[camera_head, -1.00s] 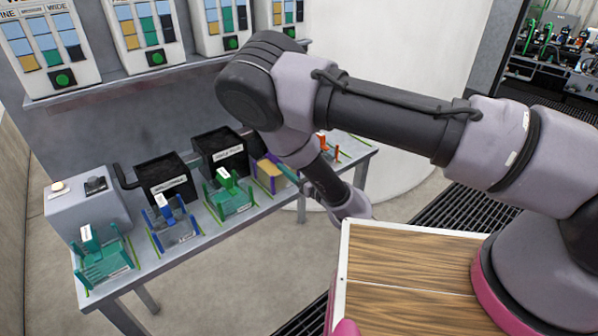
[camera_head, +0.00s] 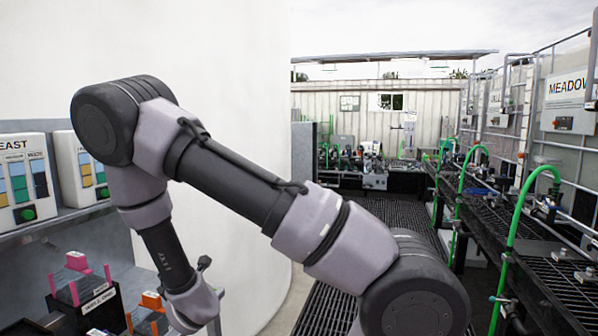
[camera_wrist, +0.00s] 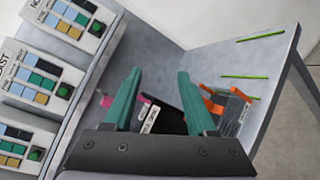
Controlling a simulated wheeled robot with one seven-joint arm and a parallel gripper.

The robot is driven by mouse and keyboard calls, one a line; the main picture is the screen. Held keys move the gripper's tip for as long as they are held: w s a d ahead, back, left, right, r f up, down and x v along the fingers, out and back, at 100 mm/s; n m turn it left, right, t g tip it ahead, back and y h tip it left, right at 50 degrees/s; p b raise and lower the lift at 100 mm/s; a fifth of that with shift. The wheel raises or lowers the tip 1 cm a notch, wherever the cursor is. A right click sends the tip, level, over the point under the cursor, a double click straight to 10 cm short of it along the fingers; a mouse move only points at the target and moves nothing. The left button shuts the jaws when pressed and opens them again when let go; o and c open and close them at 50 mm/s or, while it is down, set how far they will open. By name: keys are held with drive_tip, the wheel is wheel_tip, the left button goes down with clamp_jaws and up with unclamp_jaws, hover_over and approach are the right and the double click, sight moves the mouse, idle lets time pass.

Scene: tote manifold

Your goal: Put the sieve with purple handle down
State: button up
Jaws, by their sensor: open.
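In the wrist view my gripper (camera_wrist: 160,78) has its two teal fingers spread, with nothing seen held between them. It is above the bench (camera_wrist: 262,60). No clearly purple handle shows now. A pink piece (camera_head: 75,280) with upright prongs sits on a labelled black box at the lower left of the head view; I cannot tell if it is the sieve. Pink parts (camera_wrist: 145,98) also show beside the left finger in the wrist view. An orange piece (camera_head: 150,302) stands to its right, and it also shows beyond the right finger (camera_wrist: 212,103). My fingers are not visible in the head view.
Control panels (camera_head: 22,180) with coloured tiles and green buttons stand on a shelf (camera_head: 60,215) above the bench. A black box (camera_wrist: 170,118) lies below my fingers. Bare bench with green strips (camera_wrist: 262,38) is beyond. A large white tank (camera_head: 240,130) stands behind the arm.

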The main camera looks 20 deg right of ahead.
drive_tip(key=w+d+r+m+g+h, duration=0.1)
drive_tip(key=d+r+m+g+h, duration=0.3)
drive_tip(key=d+r+m, duration=1.45)
drive_tip(key=s+d+r+m+g, duration=0.1)
drive_tip(key=s+d+r+m, duration=0.2)
drive_tip(key=s, duration=0.5)
drive_tip(key=s+d+r+m+g, duration=0.2)
drive_tip(key=s+d+r+m, duration=0.2)
drive_tip(key=s, duration=0.5)
drive_tip(key=s+d+r+m+g+y, duration=0.1)
drive_tip(key=s+d+r+m+g, duration=0.1)
drive_tip(key=s+r+m, duration=0.3)
drive_tip(key=s+d+m, duration=0.1)
drive_tip(key=s, duration=0.3)
drive_tip(key=shift+d+r, duration=0.25)
drive_tip(key=shift+r, duration=0.15)
